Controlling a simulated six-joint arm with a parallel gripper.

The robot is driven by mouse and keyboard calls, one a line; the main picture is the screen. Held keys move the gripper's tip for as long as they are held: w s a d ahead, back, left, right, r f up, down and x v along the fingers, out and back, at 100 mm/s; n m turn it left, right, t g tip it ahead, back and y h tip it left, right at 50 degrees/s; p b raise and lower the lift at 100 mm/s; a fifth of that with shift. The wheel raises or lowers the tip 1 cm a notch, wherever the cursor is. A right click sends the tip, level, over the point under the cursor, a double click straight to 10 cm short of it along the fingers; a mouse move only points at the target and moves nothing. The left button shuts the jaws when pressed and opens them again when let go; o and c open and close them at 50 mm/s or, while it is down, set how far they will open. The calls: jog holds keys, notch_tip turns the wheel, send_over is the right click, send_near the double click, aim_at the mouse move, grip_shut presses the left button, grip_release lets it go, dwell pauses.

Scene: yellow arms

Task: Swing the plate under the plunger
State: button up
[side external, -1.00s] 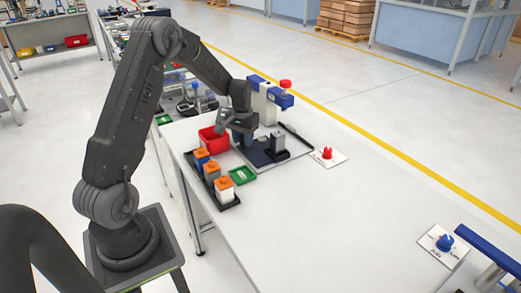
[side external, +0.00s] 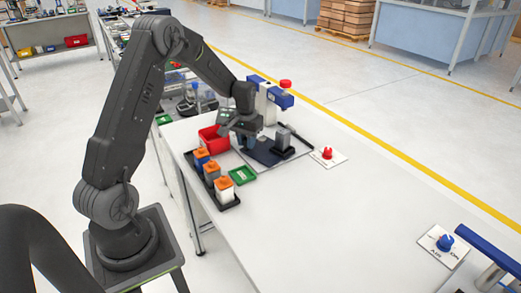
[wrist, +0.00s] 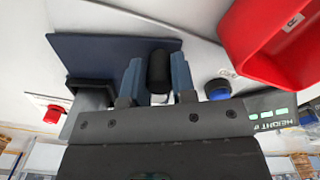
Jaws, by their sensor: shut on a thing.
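The dark blue plate (side external: 262,157) lies flat on the white table and also shows in the wrist view (wrist: 100,52). A grey block (side external: 284,137) in a black holder stands toward its right end. My gripper (wrist: 157,68) is shut on an upright black handle (wrist: 158,72) at the plate's edge, one finger on each side. In the side view my gripper (side external: 246,142) partly hides the handle. The plunger press (side external: 284,98), blue and white with a red cap, stands behind the plate. Its lower part is partly hidden by my gripper.
A red bin (side external: 212,138) stands close left of my gripper. A red knob on a white card (side external: 327,153) is to the right.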

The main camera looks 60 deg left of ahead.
aim_at(264, 153)
jog(key=shift+d, duration=0.15)
jog(key=shift+w+d, duration=0.35)
jog(key=shift+d, duration=0.45)
jog(key=shift+w+d, duration=0.25)
jog(key=shift+d, duration=0.1)
jog(key=shift+w+d, duration=0.35)
jog(key=shift+d, duration=0.05)
jog(key=shift+w+d, duration=0.6)
jog(key=shift+w, duration=0.2)
